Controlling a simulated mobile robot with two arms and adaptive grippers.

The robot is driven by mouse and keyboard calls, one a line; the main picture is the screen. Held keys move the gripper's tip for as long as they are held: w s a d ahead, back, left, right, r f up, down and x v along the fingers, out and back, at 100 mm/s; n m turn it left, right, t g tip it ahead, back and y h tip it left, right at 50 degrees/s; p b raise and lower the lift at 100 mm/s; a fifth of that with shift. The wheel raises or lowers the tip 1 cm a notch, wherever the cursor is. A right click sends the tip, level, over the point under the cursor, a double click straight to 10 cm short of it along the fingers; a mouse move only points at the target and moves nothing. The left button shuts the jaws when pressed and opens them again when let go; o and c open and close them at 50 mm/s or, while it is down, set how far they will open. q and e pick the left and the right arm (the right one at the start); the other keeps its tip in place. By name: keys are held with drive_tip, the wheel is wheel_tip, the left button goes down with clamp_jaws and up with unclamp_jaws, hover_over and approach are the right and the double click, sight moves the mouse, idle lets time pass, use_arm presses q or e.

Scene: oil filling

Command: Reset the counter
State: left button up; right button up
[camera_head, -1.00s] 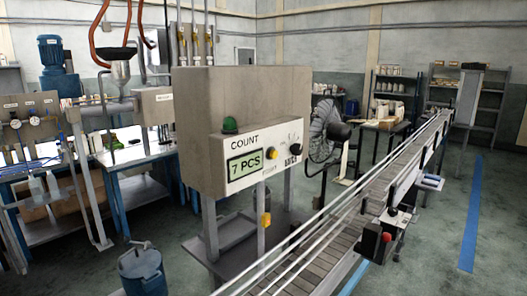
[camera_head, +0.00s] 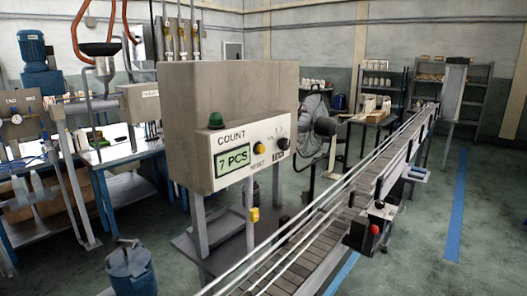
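The counter is a grey box (camera_head: 220,90) on posts, left of the picture's middle. Its front panel (camera_head: 252,148) carries the word COUNT and a lit green display (camera_head: 232,160) reading 7 PCS. Neither of my grippers is in view.
A conveyor (camera_head: 330,210) with rails runs from the bottom middle to the back right, right beside the counter. A blue can (camera_head: 131,270) stands at lower left. Open floor lies to the right of the conveyor.

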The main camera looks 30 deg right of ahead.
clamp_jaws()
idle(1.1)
